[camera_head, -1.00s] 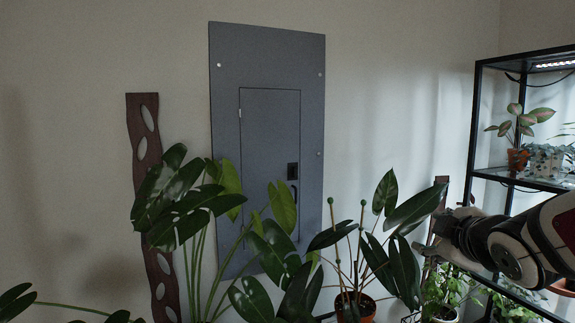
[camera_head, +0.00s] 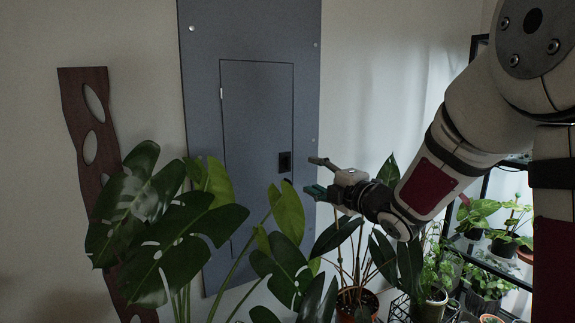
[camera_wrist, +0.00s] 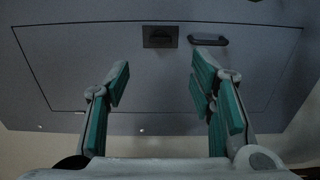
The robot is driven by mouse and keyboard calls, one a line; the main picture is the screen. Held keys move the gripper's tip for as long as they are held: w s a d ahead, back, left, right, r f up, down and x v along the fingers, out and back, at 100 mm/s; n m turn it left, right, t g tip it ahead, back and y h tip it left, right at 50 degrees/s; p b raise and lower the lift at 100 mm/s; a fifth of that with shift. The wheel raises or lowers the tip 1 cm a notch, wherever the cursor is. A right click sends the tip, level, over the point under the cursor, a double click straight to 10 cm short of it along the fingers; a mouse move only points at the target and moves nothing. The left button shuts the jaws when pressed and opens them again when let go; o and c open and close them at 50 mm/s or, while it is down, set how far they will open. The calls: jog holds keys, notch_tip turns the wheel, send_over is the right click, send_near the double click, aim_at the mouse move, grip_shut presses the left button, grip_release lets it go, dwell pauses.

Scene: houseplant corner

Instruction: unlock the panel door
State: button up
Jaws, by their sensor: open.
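The grey panel door (camera_head: 256,110) is closed flush in its larger grey panel (camera_head: 200,120) on the wall. A small dark square latch (camera_head: 285,161) sits near the door's right edge. It also shows in the wrist view (camera_wrist: 160,36), top centre, with a dark bar handle (camera_wrist: 208,39) to its right. In the head view the handle is mostly hidden below the latch by leaves and shade. My gripper (camera_head: 311,176) is open and empty, with teal-padded fingers, to the right of the latch. In the wrist view the latch lies beyond the gap between the fingertips (camera_wrist: 160,82), apart from them.
Large green leaves (camera_head: 190,230) rise in front of the panel's lower part. A potted plant with stakes (camera_head: 357,300) stands below my gripper. A dark wooden strip (camera_head: 88,185) is on the left. A black plant shelf (camera_head: 485,190) stands at right, behind my arm.

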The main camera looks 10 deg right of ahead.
aim_at(289, 164)
jog(key=p+x, duration=0.1)
jog(key=x, duration=1)
jog(key=shift+w, duration=0.1)
jog(key=c, duration=1.2)
